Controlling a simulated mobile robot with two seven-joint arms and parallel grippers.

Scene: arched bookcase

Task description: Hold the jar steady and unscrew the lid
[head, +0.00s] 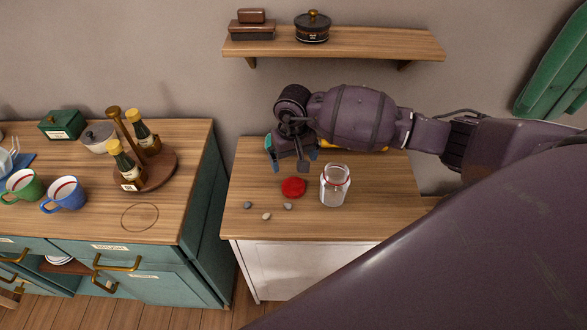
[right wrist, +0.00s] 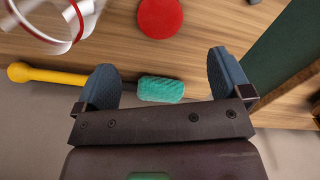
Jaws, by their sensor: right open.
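The clear glass jar (head: 334,188) stands upright and open-topped on the small wooden-topped cabinet; a red line shows near its rim. It also shows, cut off, at the top left of the right wrist view (right wrist: 50,22). The red lid (head: 293,187) lies on the wood just left of the jar, apart from it; it shows at the top of the right wrist view (right wrist: 160,17). My right gripper (head: 294,163) is open and empty, just behind the lid. A teal bristly or spongy piece (right wrist: 161,89) shows between its fingers. My left gripper is not in view.
A yellow handle (right wrist: 45,75) lies beside the gripper, by the wall. Small pebbles (head: 266,216) lie in front of the lid. A wall shelf (head: 380,43) hangs above. A teal counter (head: 90,220) with mugs and bottles stands left, across a gap.

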